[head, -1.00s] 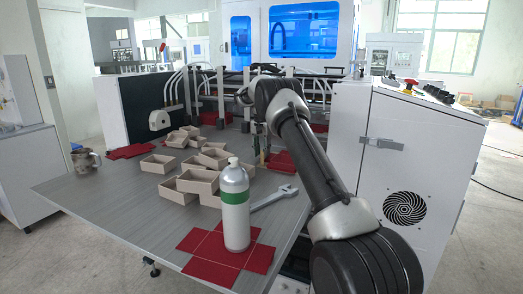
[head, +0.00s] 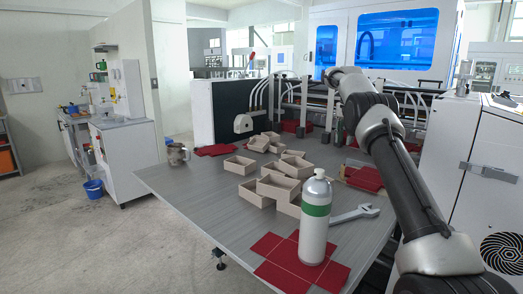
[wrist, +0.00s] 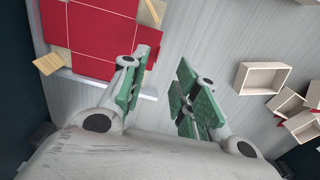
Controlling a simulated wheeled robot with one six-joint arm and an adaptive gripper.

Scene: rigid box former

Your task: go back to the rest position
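My gripper (wrist: 163,75) is open and empty in the wrist view, its two green-padded fingers spread above the grey table (wrist: 185,30). A red sheet (wrist: 100,38) with tan edge pieces lies on the left of that view, beside and below the left finger. Open tan boxes (wrist: 262,80) lie on the right, apart from the fingers. In the head view my arm reaches forward over the right side of the table (head: 185,185), bent down at its far end. The fingers are too small there to judge.
A white bottle with a green band (head: 314,225) stands upright on a red cross-shaped sheet (head: 280,275) at the table's near edge. White machine cabinets (head: 485,170) stand right.

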